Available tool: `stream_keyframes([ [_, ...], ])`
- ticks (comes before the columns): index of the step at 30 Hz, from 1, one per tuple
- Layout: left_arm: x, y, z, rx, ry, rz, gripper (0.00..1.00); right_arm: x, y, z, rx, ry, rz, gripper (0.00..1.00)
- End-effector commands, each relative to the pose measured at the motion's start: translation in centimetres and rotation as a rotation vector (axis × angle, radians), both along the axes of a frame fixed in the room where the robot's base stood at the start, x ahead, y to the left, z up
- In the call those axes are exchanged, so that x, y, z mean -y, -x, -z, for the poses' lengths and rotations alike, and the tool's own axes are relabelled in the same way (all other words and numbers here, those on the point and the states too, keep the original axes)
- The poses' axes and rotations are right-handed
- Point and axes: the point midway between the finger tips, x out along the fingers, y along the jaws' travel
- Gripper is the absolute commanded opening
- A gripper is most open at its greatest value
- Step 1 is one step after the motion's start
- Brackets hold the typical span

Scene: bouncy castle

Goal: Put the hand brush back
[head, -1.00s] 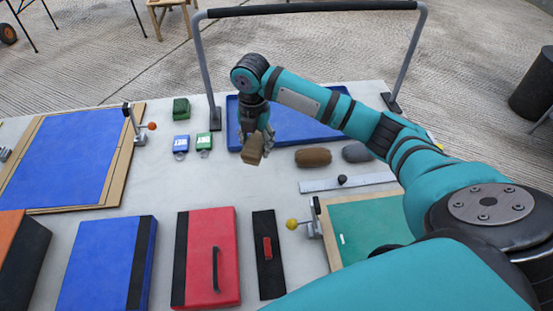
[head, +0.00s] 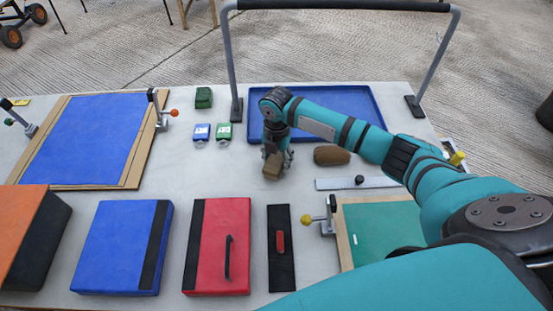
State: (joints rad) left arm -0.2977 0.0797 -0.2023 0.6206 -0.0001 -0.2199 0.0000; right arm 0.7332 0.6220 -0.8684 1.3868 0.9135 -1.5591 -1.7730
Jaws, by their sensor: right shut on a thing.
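The gripper points down and holds the block low over the grey table, just in front of the blue tray (head: 345,93). Whether the block touches the table I cannot tell. The tray looks empty where it shows; my right arm hides part of it. My left gripper is not in view.
A brown rounded object (head: 331,156) lies just right of the block. A red case (head: 218,262) and a black strip (head: 281,275) lie in front.

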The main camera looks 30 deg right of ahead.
Motion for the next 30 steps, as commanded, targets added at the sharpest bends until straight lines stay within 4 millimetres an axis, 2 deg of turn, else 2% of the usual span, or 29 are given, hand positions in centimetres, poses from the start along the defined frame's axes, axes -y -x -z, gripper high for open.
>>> stream_keyframes([
  [3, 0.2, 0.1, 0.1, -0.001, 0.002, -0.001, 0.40, 0.0, 0.0, 0.3, 0.000, 0.000, 0.000, 0.11],
  [4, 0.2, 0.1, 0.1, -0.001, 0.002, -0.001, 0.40, 0.0, 0.0, 0.3, 0.000, 0.000, 0.000, 0.47],
  [9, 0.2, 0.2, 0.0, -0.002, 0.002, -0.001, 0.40, 0.0, 0.0, 0.2, 0.000, 0.000, 0.000, 0.69],
  [20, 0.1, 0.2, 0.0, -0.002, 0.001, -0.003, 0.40, 0.0, 0.0, -0.4, 0.001, -0.001, 0.000, 0.69],
  [23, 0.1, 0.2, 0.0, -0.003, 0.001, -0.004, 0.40, 0.0, -0.1, -1.8, 0.003, -0.001, 0.001, 0.69],
  [30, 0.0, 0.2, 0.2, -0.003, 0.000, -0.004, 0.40, 0.0, -0.1, -6.9, 0.004, 0.000, 0.000, 0.69],
])
